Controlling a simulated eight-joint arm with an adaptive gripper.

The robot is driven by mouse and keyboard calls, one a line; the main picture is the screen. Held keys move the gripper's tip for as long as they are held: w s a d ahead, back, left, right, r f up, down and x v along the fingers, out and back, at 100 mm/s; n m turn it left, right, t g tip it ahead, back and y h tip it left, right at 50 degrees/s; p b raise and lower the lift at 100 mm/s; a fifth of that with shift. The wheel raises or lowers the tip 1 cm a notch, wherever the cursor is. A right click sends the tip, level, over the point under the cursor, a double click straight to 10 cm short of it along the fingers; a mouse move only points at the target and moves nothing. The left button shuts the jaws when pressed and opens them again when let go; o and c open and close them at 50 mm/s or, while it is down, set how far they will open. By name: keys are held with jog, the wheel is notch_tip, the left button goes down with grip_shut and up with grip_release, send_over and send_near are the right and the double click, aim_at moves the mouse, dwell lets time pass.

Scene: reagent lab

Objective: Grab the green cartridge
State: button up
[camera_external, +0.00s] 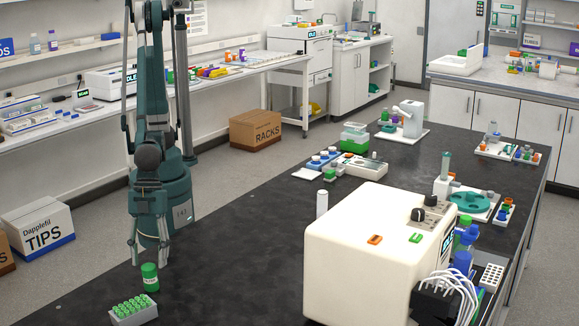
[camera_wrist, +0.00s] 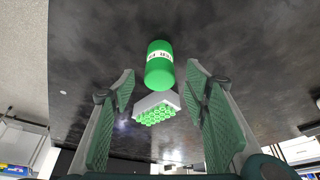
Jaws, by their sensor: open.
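A green cylinder with a white label band, which looks like the green cartridge (camera_external: 149,277), stands upright on the black bench near its front left edge. My gripper (camera_external: 150,258) points down close above it, open and empty. In the wrist view the cartridge (camera_wrist: 159,63) shows ahead, between the lines of the two spread fingers and beyond their tips. I cannot tell whether a finger touches it. Its label faces the camera in both views.
A white rack of green-capped tubes (camera_external: 134,311) stands right beside the cartridge and also shows in the wrist view (camera_wrist: 155,108). A large cream machine (camera_external: 350,255) with small orange and green pieces on top stands to the right. A white cylinder (camera_external: 322,204) is behind. The bench between is clear.

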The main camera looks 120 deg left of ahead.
aim_at(150, 277)
jog(key=shift+f, duration=0.1)
jog(key=shift+b+x, duration=0.85)
jog(key=shift+x, duration=1.65)
jog(key=c, duration=1)
